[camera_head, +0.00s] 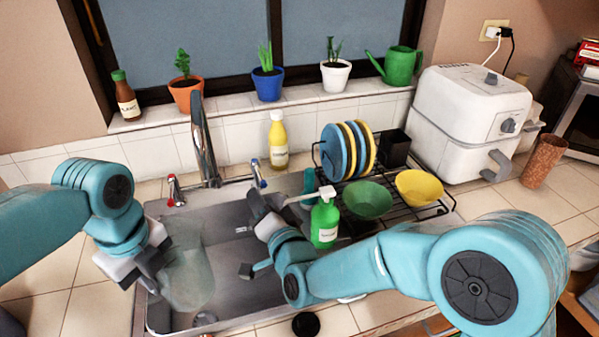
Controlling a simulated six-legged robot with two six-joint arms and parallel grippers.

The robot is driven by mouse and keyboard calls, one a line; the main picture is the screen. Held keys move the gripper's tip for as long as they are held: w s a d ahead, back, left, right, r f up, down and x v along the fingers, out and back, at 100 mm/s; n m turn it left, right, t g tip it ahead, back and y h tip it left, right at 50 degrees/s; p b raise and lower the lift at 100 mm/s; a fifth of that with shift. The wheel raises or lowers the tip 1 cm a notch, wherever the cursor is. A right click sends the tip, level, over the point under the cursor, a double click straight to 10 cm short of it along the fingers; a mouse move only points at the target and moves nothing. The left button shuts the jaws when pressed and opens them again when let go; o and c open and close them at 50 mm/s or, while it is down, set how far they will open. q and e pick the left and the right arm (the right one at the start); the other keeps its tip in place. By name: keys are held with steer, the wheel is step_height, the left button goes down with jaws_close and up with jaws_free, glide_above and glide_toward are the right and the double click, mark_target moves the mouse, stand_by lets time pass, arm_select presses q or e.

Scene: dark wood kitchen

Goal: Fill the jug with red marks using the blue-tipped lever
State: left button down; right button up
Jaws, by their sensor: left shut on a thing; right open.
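A clear, see-through jug (190,272) is in the left part of the sink, under the faucet (205,145). I cannot make out red marks on it. My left gripper (158,262) is shut on the jug's left side. The blue-tipped lever (257,174) stands right of the faucet, and the red-tipped lever (175,190) stands left of it. My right gripper (264,205) is open, just below and in front of the blue-tipped lever. I cannot tell whether they touch. No water stream is visible.
A green soap bottle (325,220) stands close right of my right gripper. A yellow bottle (278,140) is behind the blue-tipped lever. A dish rack (405,212) with plates and bowls is to the right. The sink's (235,262) middle is partly free.

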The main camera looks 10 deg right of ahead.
steer(key=d+r+m+t+h, duration=0.2)
steer(key=d+m+h, duration=0.2)
steer(key=d, duration=0.8)
steer(key=d+r+m+t+h, duration=0.1)
steer(key=d+m+h, duration=0.3)
steer(key=d, duration=0.7)
steer(key=shift+w+d+r+t+h, duration=0.25)
steer(key=shift+d+r+t+h, duration=0.15)
steer(key=shift+r, duration=0.05)
steer(key=shift+o, duration=0.4)
steer(key=shift+a, duration=0.15)
steer(key=w+a+r+n+y, duration=0.1)
steer(key=w+a, duration=0.1)
steer(key=a, duration=0.7)
steer(key=w+a+r+n+y, duration=0.2)
steer(key=a, duration=0.6)
steer(key=a+f+m+g, duration=0.1)
steer(key=a+f+m, duration=0.2)
steer(key=a+f, duration=0.45)
steer(key=m+g+h, duration=0.1)
steer(key=m+h, duration=0.2)
steer(key=m, duration=0.2)
glide_toward(260, 176)
steer(key=w, duration=0.3)
steer(key=w+d, duration=0.1)
steer(key=w, duration=0.6)
steer(key=shift+d+f, duration=0.3)
steer(key=shift+d, duration=0.05)
